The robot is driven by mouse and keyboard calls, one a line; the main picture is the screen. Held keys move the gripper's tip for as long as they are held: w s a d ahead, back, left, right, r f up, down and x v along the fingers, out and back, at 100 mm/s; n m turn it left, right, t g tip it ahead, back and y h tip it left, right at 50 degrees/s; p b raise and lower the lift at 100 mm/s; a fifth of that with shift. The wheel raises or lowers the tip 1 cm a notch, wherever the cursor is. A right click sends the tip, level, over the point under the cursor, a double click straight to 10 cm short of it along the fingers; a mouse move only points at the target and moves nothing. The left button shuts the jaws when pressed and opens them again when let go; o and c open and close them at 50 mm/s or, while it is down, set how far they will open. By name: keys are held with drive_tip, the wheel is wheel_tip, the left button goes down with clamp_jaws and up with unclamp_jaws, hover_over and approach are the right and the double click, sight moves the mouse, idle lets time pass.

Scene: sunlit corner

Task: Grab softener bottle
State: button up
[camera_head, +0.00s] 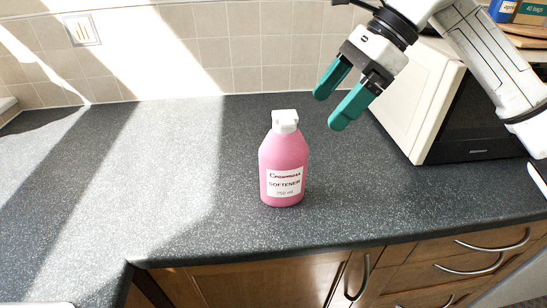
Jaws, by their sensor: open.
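The softener bottle (284,165) is pink with a white cap and a white label reading "SOFTENER". It stands upright on the dark speckled counter (200,235), near the middle of the view. My gripper (328,108) has two green fingers, which are spread open and empty. It is above and to the right of the bottle, pointing down and to the left, apart from it. The bottle is in plain view and nothing hides it.
A microwave (415,105) stands on the counter at the right, behind my arm. Boxes (530,12) sit on top of it. A tiled wall (245,45) closes the back. The counter left of the bottle is clear. Wooden cabinets (260,285) lie below its front edge.

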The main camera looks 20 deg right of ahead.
sight(291, 143)
drive_tip(key=x, duration=0.6)
drive_tip(key=p+x, duration=0.1)
drive_tip(key=x, duration=0.2)
drive_tip(key=shift+w+a, duration=0.3)
drive_tip(key=shift+a, duration=0.25)
drive_tip(key=shift+a+f, duration=0.25)
drive_tip(key=shift+f, duration=0.3)
drive_tip(key=shift+c, duration=0.4)
clamp_jaws()
drive_tip(key=shift+w+r, duration=0.1)
